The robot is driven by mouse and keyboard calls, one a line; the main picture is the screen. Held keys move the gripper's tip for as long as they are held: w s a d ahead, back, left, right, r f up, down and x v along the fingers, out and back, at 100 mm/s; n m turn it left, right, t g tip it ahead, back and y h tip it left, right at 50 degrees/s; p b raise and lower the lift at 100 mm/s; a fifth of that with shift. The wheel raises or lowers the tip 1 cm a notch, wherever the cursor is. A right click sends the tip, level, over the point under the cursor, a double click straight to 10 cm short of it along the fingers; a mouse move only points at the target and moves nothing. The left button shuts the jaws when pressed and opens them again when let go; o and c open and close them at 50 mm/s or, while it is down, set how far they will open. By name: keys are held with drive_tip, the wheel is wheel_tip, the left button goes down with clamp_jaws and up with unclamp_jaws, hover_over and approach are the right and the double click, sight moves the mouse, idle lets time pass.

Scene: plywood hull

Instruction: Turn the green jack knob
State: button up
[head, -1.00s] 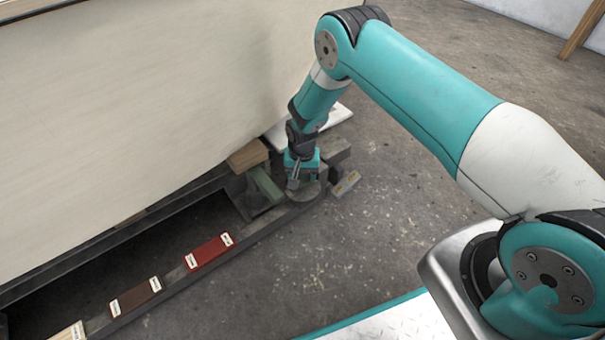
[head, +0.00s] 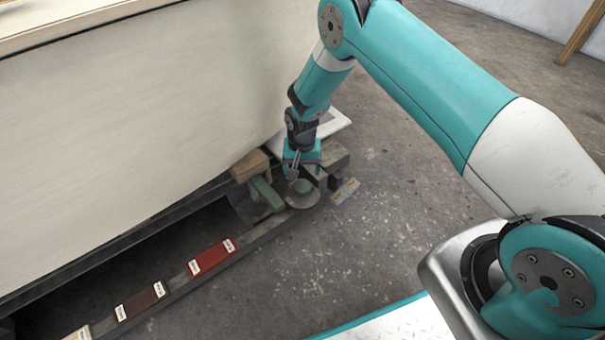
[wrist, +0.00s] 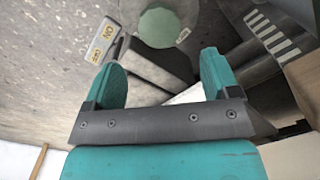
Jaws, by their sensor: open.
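The green knob (head: 303,186) is a small round cap on a grey disc (head: 301,200) near the right end of the dark rail. In the wrist view the knob (wrist: 160,27) shows as a faceted green round at the top, beyond my fingertips. My gripper (head: 305,172) points down just above and behind the knob in the head view. In the wrist view my gripper (wrist: 161,70) has its two teal fingers spread apart with nothing between them, clear of the knob. A green bar (head: 266,193) lies left of the knob, beside the hull.
The pale plywood hull (head: 140,110) rises on the left, with a wooden block (head: 249,166) under its edge. A labelled tag (head: 345,191) sits right of the knob. Red (head: 211,258) and brown (head: 142,302) blocks lie along the rail.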

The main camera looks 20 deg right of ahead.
wheel_tip(320, 180, up, 10)
drive_tip(key=p, duration=0.3)
drive_tip(key=shift+r, duration=0.2)
drive_tip(key=s+a+r+n+y, duration=0.1)
drive_tip(key=s+a+r+n, duration=0.1)
drive_tip(key=s+r, duration=0.5)
drive_tip(key=s+a+r+n+y, duration=0.1)
drive_tip(key=s+r+n, duration=0.25)
drive_tip(key=r, duration=0.75)
drive_tip(key=s+a+r+n+y, duration=0.1)
drive_tip(key=s+a+r+n, duration=0.1)
drive_tip(key=s+r, duration=0.55)
drive_tip(key=s+r+n+y+p, duration=0.1)
drive_tip(key=s+r+n, duration=0.1)
drive_tip(key=s+r, duration=0.35)
drive_tip(key=s+r+n+p, duration=0.1)
drive_tip(key=s+r+n, duration=0.15)
drive_tip(key=s, duration=0.55)
wheel_tip(320, 180, up, 35)
drive_tip(key=p, duration=3.3)
drive_tip(key=shift+d+f+m, duration=0.15)
drive_tip(key=shift+d+m, duration=0.1)
drive_tip(key=shift+m, duration=0.05)
